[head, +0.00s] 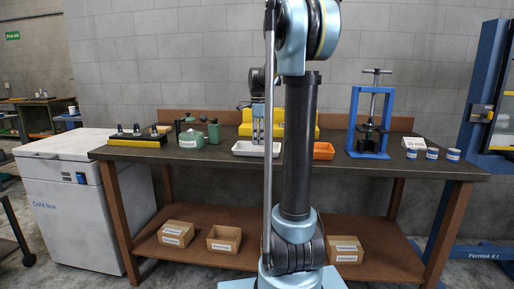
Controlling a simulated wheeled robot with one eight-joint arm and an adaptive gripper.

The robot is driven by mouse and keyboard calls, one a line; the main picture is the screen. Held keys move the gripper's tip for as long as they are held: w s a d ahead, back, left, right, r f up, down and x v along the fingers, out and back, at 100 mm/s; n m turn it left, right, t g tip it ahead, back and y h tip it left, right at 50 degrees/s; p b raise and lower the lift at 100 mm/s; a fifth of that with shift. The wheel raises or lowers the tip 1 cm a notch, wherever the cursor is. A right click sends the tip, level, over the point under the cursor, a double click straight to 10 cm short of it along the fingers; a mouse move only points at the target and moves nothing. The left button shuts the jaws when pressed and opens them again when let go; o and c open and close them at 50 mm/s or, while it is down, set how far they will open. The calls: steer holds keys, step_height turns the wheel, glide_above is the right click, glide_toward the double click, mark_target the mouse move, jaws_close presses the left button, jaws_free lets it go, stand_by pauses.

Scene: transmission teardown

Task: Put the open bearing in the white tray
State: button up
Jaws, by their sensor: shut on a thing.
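The white tray (244,150) lies on the workbench, near the middle of its top, partly hidden behind my arm. My gripper (262,138) points down over the tray, its fingertips close above or inside it; the exact height is hard to tell. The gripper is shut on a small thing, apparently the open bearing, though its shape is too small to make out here. No other open bearing can be made out on the bench.
An orange tray (323,151) lies right of the white tray, with a yellow case (246,124) behind. A blue press (369,138) stands further right, near several small blue-and-white tins (432,154). Green containers (191,139) stand left. The bench's front strip (205,161) is clear.

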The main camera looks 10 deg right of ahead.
steer(key=shift+f, duration=1.85)
steer(key=o, duration=1.2)
steer(key=shift+f, duration=0.1)
step_height(320, 180, up, 12)
steer(key=shift+r, duration=0.1)
steer(key=s+f+n, duration=0.6)
steer(key=s+f, duration=0.3)
steer(key=s, duration=0.2)
steer(key=s+f+n+t, duration=0.1)
steer(key=s+f+n, duration=0.6)
steer(key=s, duration=0.5)
steer(key=s+f+n+t, duration=0.1)
steer(key=s+f+n, duration=0.5)
steer(key=s+f, duration=0.5)
steer(key=shift+s+a+f+n, duration=0.2)
steer(key=shift+s+a+n, duration=0.2)
steer(key=shift+s, duration=0.1)
